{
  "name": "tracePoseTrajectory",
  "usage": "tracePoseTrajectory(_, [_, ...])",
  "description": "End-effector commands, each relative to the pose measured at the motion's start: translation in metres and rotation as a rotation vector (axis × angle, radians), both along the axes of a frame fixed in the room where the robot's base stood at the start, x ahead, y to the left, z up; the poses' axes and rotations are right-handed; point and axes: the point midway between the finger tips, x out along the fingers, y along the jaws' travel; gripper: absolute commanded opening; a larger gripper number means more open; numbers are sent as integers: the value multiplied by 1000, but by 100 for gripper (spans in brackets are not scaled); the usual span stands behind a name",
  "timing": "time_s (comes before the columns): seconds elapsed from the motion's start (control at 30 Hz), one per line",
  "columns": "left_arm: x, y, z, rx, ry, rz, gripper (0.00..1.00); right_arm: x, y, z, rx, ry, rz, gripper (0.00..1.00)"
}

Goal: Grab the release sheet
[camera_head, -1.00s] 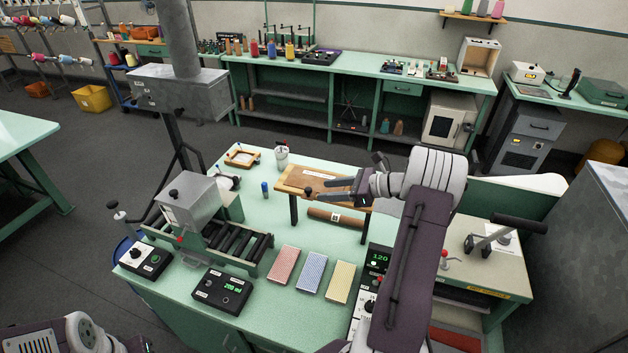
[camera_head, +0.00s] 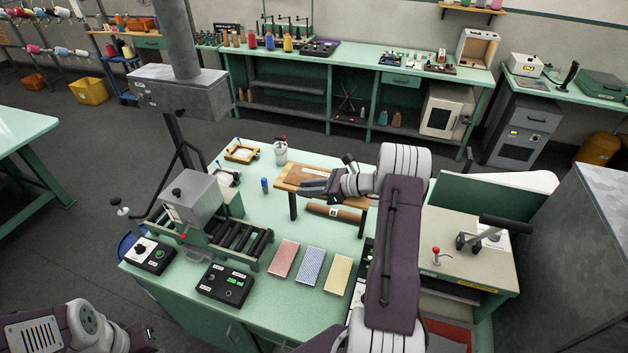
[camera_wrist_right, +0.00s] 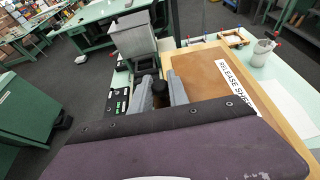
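The release sheet (camera_wrist_right: 215,80) is a flat brown sheet with a white printed label, lying in a pale wooden frame. In the head view it shows as a brown top (camera_head: 312,176) on a small raised stand. My right gripper (camera_wrist_right: 161,90) is at its left edge, with its fingers open on either side of a dark round knob (camera_wrist_right: 160,88). The fingers look very near the knob; contact is not clear. In the head view the right gripper (camera_head: 308,186) hides the knob and part of the sheet. My left arm is at the bottom left, its fingers not clearly visible.
A metal box on a roller conveyor (camera_head: 190,205) stands left of the sheet. Red, blue and yellow pads (camera_head: 311,267) lie in front. A white cup (camera_head: 280,152) and small wooden frame (camera_head: 241,151) stand behind. A brown roll (camera_head: 334,214) lies below the stand.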

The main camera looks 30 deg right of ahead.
Motion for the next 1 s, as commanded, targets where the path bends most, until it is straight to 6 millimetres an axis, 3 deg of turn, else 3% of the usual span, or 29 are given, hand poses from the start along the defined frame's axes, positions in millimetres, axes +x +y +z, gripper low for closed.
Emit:
tracePoseTrajectory(0.33, [0, 0, -5, 0, 0, 0, 36, 0, 0, 5, -1, -2, 1, 0])
tracePoseTrajectory(0.53, [0, 0, -24, 0, 0, 0, 36, 0, 0, 36, -6, -7, 2, 0])
tracePoseTrajectory(1.0, [0, 0, -56, 0, 0, 0, 36, -86, -53, 99, -3, -3, -3, 0])
